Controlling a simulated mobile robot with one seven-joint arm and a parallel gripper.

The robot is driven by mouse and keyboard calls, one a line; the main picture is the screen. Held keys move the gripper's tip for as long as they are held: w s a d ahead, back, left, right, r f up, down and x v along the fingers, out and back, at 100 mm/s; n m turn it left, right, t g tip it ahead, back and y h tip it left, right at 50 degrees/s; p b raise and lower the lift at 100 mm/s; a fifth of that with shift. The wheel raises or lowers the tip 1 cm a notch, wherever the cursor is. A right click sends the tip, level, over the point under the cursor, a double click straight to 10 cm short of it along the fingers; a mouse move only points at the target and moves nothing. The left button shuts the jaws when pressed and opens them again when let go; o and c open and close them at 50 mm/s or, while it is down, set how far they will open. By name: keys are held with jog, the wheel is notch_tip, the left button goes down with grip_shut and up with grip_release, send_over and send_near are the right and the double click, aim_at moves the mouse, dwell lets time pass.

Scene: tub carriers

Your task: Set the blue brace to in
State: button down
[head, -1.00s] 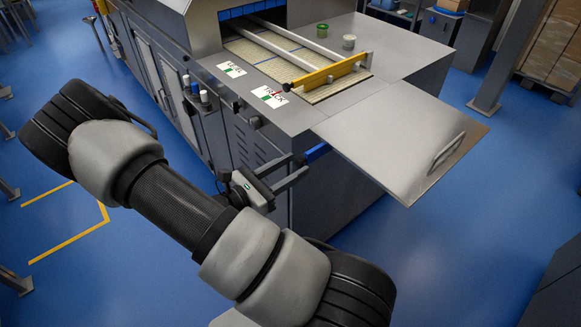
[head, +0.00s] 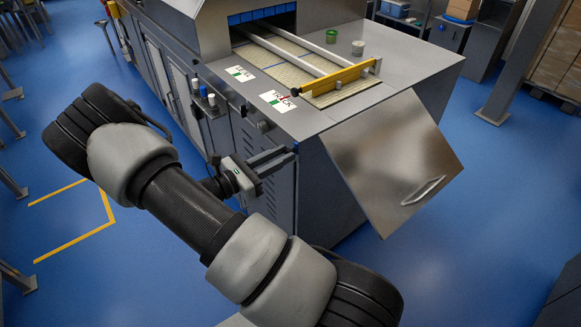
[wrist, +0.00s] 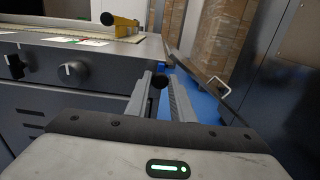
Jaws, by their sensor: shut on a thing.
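My gripper (head: 290,157) is at the front right corner of the steel machine, below its top, beside the hinged leaf (head: 385,165). In the wrist view my gripper (wrist: 160,84) is shut on a dark round knob (wrist: 159,79), which appears to belong to the blue brace.
A yellow bar (head: 335,77) crosses the belt (head: 285,60) on the machine top. A green cup (head: 331,36) and a pale cup (head: 358,47) stand behind it. Knobs stick out of the machine's front. A grey post (head: 505,75) stands at right. Blue floor is clear beyond the leaf.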

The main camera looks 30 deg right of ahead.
jog(key=shift+w+a, duration=0.1)
jog(key=shift+w, duration=0.15)
jog(key=c, duration=1.6)
grip_release()
jog(key=shift+o, duration=0.2)
jog(key=shift+a, duration=0.1)
jog(key=s+a, duration=0.1)
jog(key=a, duration=1.6)
jog(key=shift+s, duration=0.2)
